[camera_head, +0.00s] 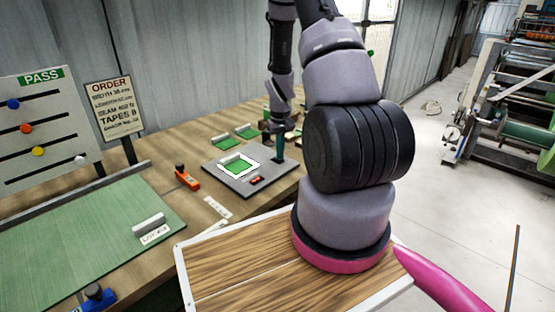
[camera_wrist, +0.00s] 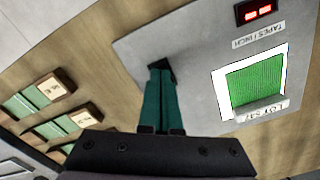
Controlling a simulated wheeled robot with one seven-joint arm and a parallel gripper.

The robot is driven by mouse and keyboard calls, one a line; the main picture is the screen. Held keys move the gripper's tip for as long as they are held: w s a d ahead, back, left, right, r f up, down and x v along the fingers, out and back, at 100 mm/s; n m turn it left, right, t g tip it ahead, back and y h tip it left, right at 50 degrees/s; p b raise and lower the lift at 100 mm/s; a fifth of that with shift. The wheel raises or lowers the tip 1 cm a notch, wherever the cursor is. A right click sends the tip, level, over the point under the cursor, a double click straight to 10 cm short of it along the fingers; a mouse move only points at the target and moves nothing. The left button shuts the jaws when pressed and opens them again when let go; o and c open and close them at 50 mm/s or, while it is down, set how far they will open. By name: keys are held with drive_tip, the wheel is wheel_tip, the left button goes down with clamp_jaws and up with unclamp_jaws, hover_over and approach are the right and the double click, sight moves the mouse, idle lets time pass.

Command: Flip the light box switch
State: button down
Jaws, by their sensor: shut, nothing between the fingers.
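The light box is a flat grey plate (camera_head: 228,183) on the wooden bench. It has a lit white window with a green woven swatch (camera_head: 237,167) and a red display (camera_head: 257,180). In the wrist view the plate (camera_wrist: 190,50) bears the swatch (camera_wrist: 255,85) and the display (camera_wrist: 259,11), labelled TAPES/INCH. My gripper (camera_head: 279,158) is shut and empty, its teal fingers pointing down at the plate's far right part. In the wrist view the fingertips (camera_wrist: 160,68) meet a small dark patch on the plate. I cannot tell whether this is the switch or whether they touch it.
Green swatches with labels (camera_head: 221,143) lie behind the box. An orange-handled tool (camera_head: 187,178) lies left of it.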

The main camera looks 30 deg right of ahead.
drive_tip(key=shift+f, duration=0.4)
drive_tip(key=shift+r, duration=3.5)
